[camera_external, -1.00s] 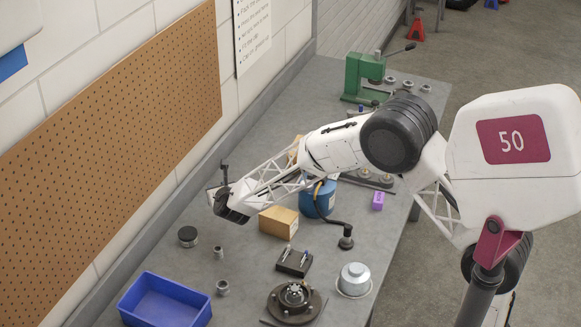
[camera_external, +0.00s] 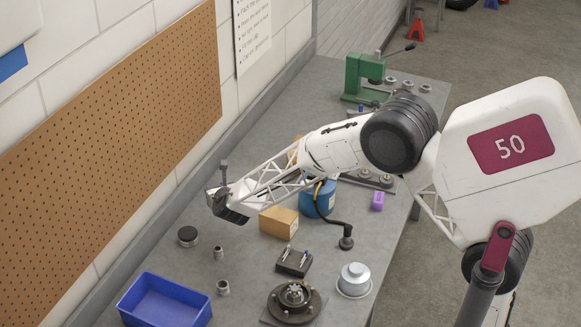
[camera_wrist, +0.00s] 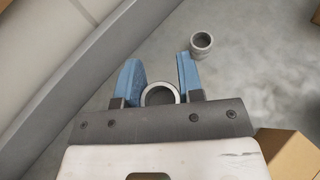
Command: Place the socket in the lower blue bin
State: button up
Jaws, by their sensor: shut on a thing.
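My gripper (camera_external: 230,210) is raised above the workbench beyond the bin. In the wrist view its two blue fingers (camera_wrist: 160,78) are shut on a grey ring-shaped socket (camera_wrist: 147,94), seen end-on between them and partly hidden by the gripper body. In the external view the held socket cannot be made out. The blue bin (camera_external: 135,310) stands at the front left of the bench, with its visible inside empty. Two other grey sockets stand on the bench, a smaller one (camera_external: 218,253) and a nearer one (camera_external: 223,287). One loose socket (camera_wrist: 201,44) shows in the wrist view.
A cardboard box (camera_external: 279,221) stands close to the gripper's right. A black round container (camera_external: 188,236) sits near the wall. A black holder (camera_external: 294,263), a flanged hub (camera_external: 292,300) and a metal canister (camera_external: 354,280) are at the front right. A pegboard (camera_external: 120,120) lines the wall.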

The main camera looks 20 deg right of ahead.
jog(key=s+a+r, duration=0.1)
jog(key=s+a, duration=0.5)
jog(key=s, duration=0.4)
jog(key=s+a+r+n+y, duration=0.1)
jog(key=s+a, duration=0.5)
jog(key=s, duration=0.5)
jog(key=s+a+r+y, duration=0.1)
jog(key=s+a+r, duration=0.1)
jog(key=s+a, duration=0.4)
jog(key=s, duration=0.5)
jog(key=shift+s+a+n, duration=0.2)
jog(key=shift+a+n, duration=0.05)
jog(key=shift+n, duration=0.15)
jog(key=shift+w+f, duration=0.1)
jog(key=shift+f, duration=2.45)
jog(key=shift+d+f, duration=0.1)
jog(key=shift+f, duration=0.15)
jog(key=o, duration=1)
jog(key=shift+c, duration=0.2)
jog(key=shift+r, duration=0.2)
